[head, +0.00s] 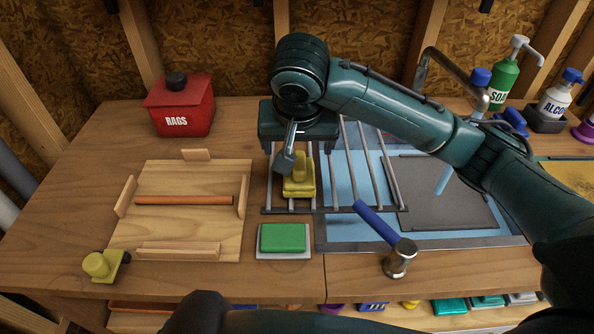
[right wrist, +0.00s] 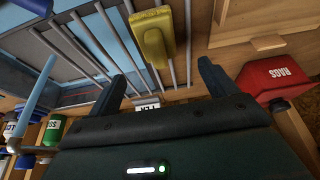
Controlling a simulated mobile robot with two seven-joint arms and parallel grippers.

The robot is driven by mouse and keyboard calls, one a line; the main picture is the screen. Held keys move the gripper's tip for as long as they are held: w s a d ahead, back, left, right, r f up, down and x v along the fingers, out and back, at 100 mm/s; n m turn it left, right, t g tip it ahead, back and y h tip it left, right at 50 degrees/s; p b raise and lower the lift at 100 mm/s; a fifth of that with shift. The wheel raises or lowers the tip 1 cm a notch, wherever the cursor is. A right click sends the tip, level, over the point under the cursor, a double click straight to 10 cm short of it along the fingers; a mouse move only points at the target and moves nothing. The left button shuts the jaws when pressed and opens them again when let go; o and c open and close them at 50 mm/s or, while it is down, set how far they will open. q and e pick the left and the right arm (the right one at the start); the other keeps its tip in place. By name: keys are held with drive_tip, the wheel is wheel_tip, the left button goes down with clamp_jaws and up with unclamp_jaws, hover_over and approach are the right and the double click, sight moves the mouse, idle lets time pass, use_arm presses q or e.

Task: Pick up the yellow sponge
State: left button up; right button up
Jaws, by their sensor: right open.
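The yellow sponge (head: 300,187) lies on a metal bar rack in the middle of the bench, with a raised yellow grip-like part on top. It also shows in the right wrist view (right wrist: 154,38), ahead of the fingertips and clear of them. My right gripper (head: 303,153) is just above and behind the sponge, its body hiding the rack's back. In the right wrist view its two fingers (right wrist: 162,75) are spread with nothing between them. My left gripper is not in view.
A green block (head: 284,237) on a pale plate lies in front of the rack (head: 362,172). A blue-handled hammer (head: 399,257) lies to the right. A wooden board (head: 190,222) with an orange rod and a red rags box (head: 180,107) are left. Bottles stand back right.

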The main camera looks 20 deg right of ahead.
sight(299, 162)
drive_tip(key=x, duration=0.9)
drive_tip(key=shift+s+d+f, duration=0.1)
drive_tip(key=shift+d+f, duration=0.05)
drive_tip(key=shift+f, duration=0.05)
drive_tip(key=c, duration=1.1)
